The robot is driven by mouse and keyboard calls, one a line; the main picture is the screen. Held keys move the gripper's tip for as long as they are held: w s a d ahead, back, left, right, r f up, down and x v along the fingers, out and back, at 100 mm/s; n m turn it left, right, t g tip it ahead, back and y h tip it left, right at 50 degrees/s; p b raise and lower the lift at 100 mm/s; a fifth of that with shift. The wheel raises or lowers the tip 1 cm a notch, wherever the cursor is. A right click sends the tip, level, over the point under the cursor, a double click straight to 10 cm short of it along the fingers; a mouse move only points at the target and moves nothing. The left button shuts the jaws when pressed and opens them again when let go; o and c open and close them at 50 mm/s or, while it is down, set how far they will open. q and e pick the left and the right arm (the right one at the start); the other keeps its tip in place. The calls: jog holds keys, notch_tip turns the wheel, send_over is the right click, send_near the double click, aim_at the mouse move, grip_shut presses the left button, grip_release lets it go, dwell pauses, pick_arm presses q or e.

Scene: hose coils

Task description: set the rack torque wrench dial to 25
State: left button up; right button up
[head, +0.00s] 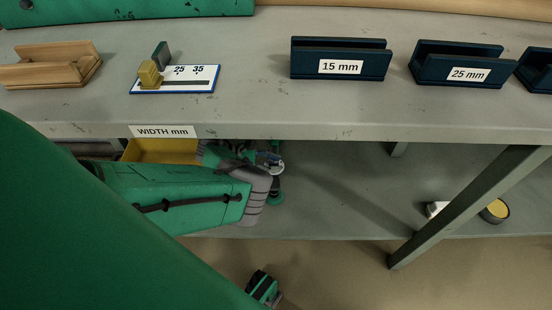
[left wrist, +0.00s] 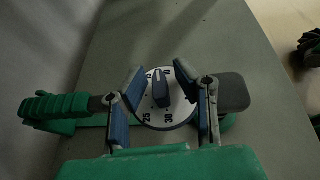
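In the left wrist view the torque wrench lies on the grey lower shelf, with a ribbed green handle (left wrist: 53,106) at left and a dark grey end (left wrist: 233,92) at right. Its white dial (left wrist: 147,118) shows 25 and 30 on the near side. A dark blue knob (left wrist: 160,92) stands on the dial. My left gripper (left wrist: 158,70) is open, its blue-padded fingers on either side of the knob with gaps. In the head view my left gripper (head: 265,163) reaches under the upper shelf and hides most of the wrench. A green and black part (head: 264,288) at the bottom looks like my right gripper.
The upper shelf (head: 240,110) overhangs the work spot. On it stand a wooden holder (head: 50,72), a width gauge (head: 200,79) and dark blue holders marked 15 mm (head: 338,73) and 25 mm (head: 465,77). A yellow bin (head: 160,150) is beneath. A slanted leg (head: 470,205) stands right.

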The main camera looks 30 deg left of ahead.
pick_arm(q)
jog(key=shift+a, duration=0.2)
grip_shut()
jog(key=shift+d+r+n+t+y+p, duration=0.2)
jog(key=shift+n+t+y+p, duration=0.2)
jog(key=shift+n+t+p, duration=0.35)
jog(key=shift+a+f+n+t+y+p, duration=0.15)
jog(key=shift+n+t+y+p, duration=0.25)
jog(key=shift+n+t+y, duration=0.4)
jog(key=shift+f, duration=0.1)
jog(key=shift+o, duration=2.1)
grip_release()
jog(key=shift+s, duration=0.1)
jog(key=v, duration=1.1)
jog(key=shift+s+a+r, duration=0.25)
